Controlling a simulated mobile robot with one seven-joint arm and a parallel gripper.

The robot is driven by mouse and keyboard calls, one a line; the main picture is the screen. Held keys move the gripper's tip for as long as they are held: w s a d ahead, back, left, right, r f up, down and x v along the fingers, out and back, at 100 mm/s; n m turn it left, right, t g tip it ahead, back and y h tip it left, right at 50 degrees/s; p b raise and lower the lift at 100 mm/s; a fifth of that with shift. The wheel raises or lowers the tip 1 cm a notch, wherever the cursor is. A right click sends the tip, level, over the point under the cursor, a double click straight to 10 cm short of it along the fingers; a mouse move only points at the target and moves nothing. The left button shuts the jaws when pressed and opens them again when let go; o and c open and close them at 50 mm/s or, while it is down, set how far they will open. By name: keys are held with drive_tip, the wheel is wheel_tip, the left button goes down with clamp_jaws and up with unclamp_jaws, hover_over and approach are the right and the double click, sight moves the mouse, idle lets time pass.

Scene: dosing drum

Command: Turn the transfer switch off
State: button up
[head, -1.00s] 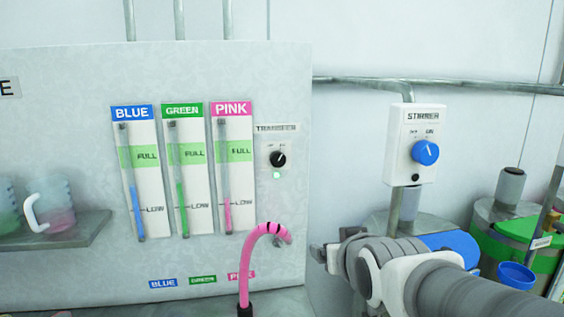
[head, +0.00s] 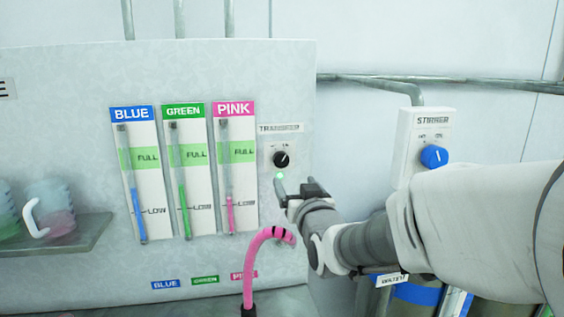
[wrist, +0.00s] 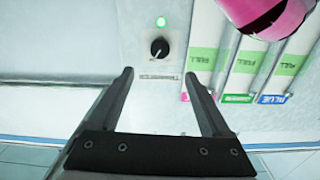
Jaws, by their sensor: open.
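The transfer switch (head: 281,159) is a small black rotary knob on the grey panel, under a label reading TRANSFER. A green light (head: 280,176) glows just below it. In the wrist view the knob (wrist: 159,47) appears upside down, beyond and between my finger tips, with the lit green lamp (wrist: 161,22) above it. My gripper (head: 296,185) is open and empty, just below and slightly right of the knob in the head view. The fingers (wrist: 163,75) show apart in the wrist view and do not touch the knob. The knob's pointer direction is hard to read.
Blue, green and pink level gauges (head: 184,175) stand left of the switch. A pink hose (head: 248,265) curves up below it, and shows close by in the wrist view (wrist: 265,15). A white stirrer box (head: 424,140) with a blue knob hangs right.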

sight(282, 162)
drive_tip(key=w+a+p, duration=0.1)
drive_tip(key=w, duration=0.3)
drive_tip(key=w+a+p, duration=0.1)
drive_tip(key=w, duration=0.4)
drive_tip(key=w+p, duration=0.1)
drive_tip(key=w, duration=0.3)
drive_tip(key=shift+w+a, duration=0.25)
drive_tip(key=shift+a, duration=0.15)
drive_tip(key=shift+c, duration=0.4)
clamp_jaws()
